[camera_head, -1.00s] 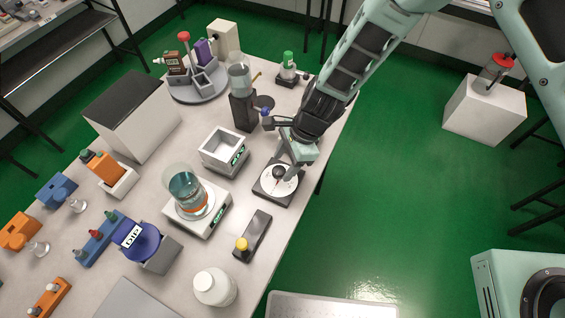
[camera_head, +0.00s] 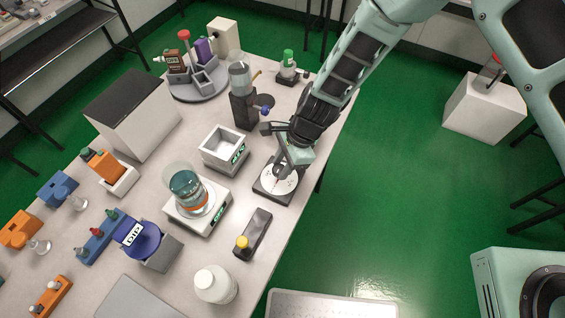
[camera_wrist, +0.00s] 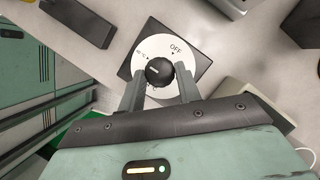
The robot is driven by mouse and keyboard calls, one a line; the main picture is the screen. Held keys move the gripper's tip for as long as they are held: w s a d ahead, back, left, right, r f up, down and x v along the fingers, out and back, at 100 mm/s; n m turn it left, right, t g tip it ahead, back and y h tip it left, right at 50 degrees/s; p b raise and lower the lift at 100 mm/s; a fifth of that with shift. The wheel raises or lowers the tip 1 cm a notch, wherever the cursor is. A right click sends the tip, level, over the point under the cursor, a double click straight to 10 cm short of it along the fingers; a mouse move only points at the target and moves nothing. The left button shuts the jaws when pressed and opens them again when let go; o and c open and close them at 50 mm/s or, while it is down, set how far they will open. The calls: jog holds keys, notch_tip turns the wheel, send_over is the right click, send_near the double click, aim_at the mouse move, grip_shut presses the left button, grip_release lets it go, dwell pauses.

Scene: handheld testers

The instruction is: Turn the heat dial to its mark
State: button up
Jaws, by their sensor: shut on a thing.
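The heat dial is a black knob (camera_wrist: 159,71) on a round white plate (camera_wrist: 190,57) set in a dark square base (camera_head: 262,190). A short pale line shows on top of the knob. My gripper (camera_wrist: 160,77) is shut on the knob, with one finger on each side of it. In the head view my gripper (camera_head: 284,172) comes down over the dial and mostly hides the knob.
A hot plate with a beaker (camera_head: 186,187) stands left of the dial, and a grey open box (camera_head: 224,148) behind it. A dark block with a yellow button (camera_head: 242,243) lies in front. The table edge is close on the right.

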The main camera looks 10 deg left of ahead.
jog(key=n, duration=0.2)
jog(key=n+g+h, duration=0.1)
jog(key=n, duration=0.1)
jog(key=shift+w+a+b, duration=0.15)
jog(key=shift+w+b, duration=0.05)
jog(key=shift+b, duration=0.2)
jog(key=n+h+b, duration=0.1)
jog(key=n, duration=0.1)
jog(key=n+g+b, duration=0.1)
jog(key=n, duration=0.2)
jog(key=shift+w+a+f+n+h+b, duration=0.1)
jog(key=shift+a+n+h+b, duration=0.1)
jog(key=shift+n+h+b, duration=0.15)
jog(key=n+h+b, duration=0.2)
jog(key=n, duration=0.2)
jog(key=shift+a, duration=0.15)
jog(key=shift+a+n+h+b, duration=0.1)
jog(key=shift+n+h+b, duration=0.45)
jog(key=shift+n, duration=1.5)
jog(key=o, duration=1)
jog(key=shift+c, duration=0.2)
